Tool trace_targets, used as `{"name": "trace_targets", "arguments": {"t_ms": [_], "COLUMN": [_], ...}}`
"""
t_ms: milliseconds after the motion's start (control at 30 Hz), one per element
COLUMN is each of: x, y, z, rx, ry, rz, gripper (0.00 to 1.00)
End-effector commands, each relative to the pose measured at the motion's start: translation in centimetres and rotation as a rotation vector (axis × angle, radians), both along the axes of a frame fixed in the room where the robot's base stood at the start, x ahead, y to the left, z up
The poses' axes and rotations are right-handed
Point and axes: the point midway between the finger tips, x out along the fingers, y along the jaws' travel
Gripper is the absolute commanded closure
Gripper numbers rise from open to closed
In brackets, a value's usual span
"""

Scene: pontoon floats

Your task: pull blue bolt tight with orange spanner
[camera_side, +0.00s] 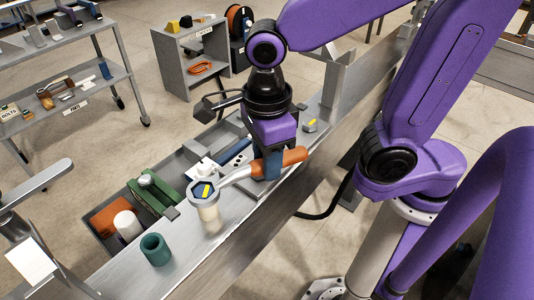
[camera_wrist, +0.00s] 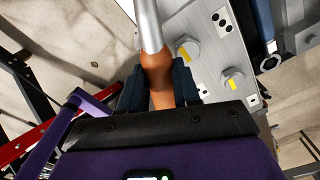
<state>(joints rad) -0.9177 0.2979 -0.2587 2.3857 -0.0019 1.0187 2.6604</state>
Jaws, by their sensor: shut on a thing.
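The orange spanner (camera_side: 294,158) has an orange handle and a pale metal shaft. My gripper (camera_side: 272,165) is shut on its handle above the grey beam. In the wrist view, my gripper's dark fingers (camera_wrist: 160,88) press on both sides of the orange spanner's handle (camera_wrist: 158,66), and the shaft runs out of the top. The spanner's ring head surrounds the blue bolt (camera_side: 204,190), which has a yellow stripe on its head, over a cream cylinder. How deeply the ring sits on it cannot be told. The blue bolt is not seen in the wrist view.
A green hollow cylinder (camera_side: 157,252) stands on the beam (camera_side: 190,270) at the front left. Grey bolts with yellow marks (camera_wrist: 188,50) (camera_wrist: 232,78) lie right of the handle in the wrist view. A tray (camera_side: 88,222) with several parts sits beside the beam.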

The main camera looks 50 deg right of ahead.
Motion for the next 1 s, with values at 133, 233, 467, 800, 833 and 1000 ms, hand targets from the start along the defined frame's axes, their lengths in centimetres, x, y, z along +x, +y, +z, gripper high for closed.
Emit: {"name": "trace_targets", "arguments": {"t_ms": [133,233,467,800,833,1000], "x": [0.01,0.01,-0.13,-0.83,-0.85,-0.9], "y": [0.02,0.02,0.1,0.47,0.49,0.51], "z": [-0.24,-0.41,-0.46,-0.46,-0.46,-0.46], "rx": [0.001,0.0,0.001,0.001,0.001,0.001], "ry": [0.0,-0.001,-0.002,-0.001,-0.001,-0.001], "rz": [0.0,0.0,-0.012,-0.08,-0.084,-0.092], "gripper": [1.0,1.0,1.0,1.0,1.0,1.0]}}
